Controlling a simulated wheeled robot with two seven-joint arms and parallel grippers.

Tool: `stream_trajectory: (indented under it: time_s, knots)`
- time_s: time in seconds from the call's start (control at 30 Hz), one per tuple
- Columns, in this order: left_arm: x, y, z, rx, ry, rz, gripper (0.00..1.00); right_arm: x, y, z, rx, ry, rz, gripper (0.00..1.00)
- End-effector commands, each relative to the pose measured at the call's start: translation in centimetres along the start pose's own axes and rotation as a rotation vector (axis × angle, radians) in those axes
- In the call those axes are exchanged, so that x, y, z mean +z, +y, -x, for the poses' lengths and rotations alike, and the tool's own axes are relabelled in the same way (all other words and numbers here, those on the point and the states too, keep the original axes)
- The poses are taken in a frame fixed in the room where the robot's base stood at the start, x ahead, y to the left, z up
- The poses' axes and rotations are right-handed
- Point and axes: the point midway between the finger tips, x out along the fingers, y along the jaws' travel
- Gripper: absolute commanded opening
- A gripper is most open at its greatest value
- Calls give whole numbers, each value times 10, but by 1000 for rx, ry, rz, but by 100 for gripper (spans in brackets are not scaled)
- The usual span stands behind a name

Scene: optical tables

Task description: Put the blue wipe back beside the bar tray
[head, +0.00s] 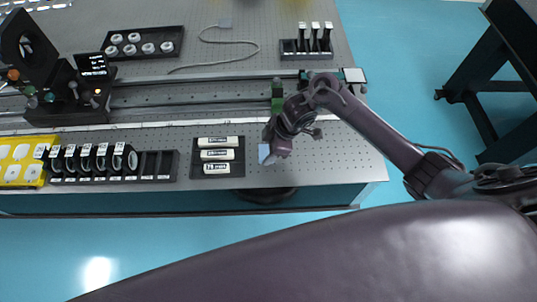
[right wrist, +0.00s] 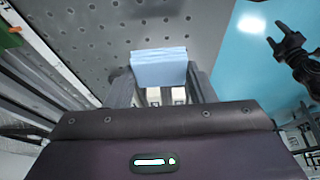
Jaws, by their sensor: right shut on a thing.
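The blue wipe (head: 263,152) is a small light-blue folded cloth. My right gripper (head: 270,155) is shut on it, just right of the bar tray. In the right wrist view the wipe (right wrist: 158,67) sits between the fingertips of the gripper (right wrist: 160,80). The bar tray (head: 241,170) is black and holds three white labelled bars, near the table's front edge. I cannot tell whether the wipe touches the table. The gripper and wrist hide part of the wipe in the head view. My left gripper does not show in the head view.
The perforated optical table (head: 335,165) is bare right of the gripper. A rail (head: 190,100) runs behind. A rack of dark round-framed optics (head: 115,165) and a yellow tray (head: 20,175) stand at the left. A holder with upright pieces (head: 305,48) stands at the back.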

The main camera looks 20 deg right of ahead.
Motion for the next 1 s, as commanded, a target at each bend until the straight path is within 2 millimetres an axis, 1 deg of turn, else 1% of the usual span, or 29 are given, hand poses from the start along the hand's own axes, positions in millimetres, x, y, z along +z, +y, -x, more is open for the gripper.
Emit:
stream_trajectory:
  time_s: [0.03,0.1,0.2,0.3,0.5,0.63,0.67,0.8,0.83,1.0]
  knots:
    - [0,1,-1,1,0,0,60,4,-2,-9,-5,-3,-3,28]
    - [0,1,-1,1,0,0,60,8,-2,-19,-5,-1,-3,28]
    - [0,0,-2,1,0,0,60,13,-1,-30,-3,-1,-1,28]
    - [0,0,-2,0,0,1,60,14,-1,-34,-2,-2,0,28]
    - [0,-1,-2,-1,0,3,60,14,-1,-34,-2,-1,1,28]
    - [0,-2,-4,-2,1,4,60,16,-1,-37,-1,-1,0,28]
    - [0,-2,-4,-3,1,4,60,16,0,-37,-1,-1,0,51]
    - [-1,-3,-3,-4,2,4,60,15,0,-36,-1,-1,0,69]
    - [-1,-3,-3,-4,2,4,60,15,0,-36,-1,-1,0,71]
    - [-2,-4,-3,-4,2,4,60,15,0,-36,-1,-1,0,71]
